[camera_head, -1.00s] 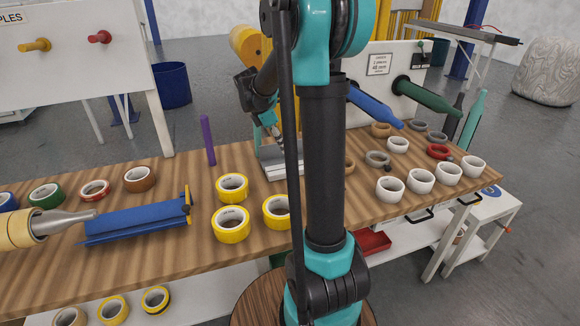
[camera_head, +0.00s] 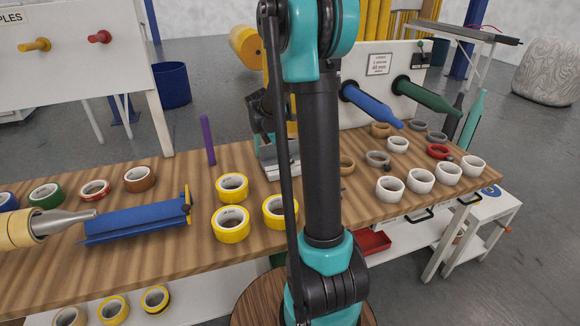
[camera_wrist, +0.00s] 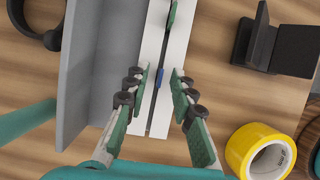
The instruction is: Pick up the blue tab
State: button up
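The blue tab (camera_wrist: 159,78) is a small upright piece in the dark slot of the white strip of a grey metal holder (camera_wrist: 88,75), seen in the wrist view. My gripper (camera_wrist: 160,75) is open, with its green-padded fingers on either side of the slot and the tab between their tips, apart from both. A green piece (camera_wrist: 172,15) sits farther along the same slot. In the head view, the holder (camera_head: 283,172) shows behind my arm, which hides the tab and the fingers.
Yellow tape rolls (camera_head: 231,187) stand left of the holder, one near my gripper in the wrist view (camera_wrist: 260,152). A black block (camera_wrist: 278,45) lies to the right. White rolls (camera_head: 420,180) and a purple peg (camera_head: 208,140) stand on the wooden table.

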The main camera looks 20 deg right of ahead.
grip_shut()
jog(key=shift+r, duration=0.15)
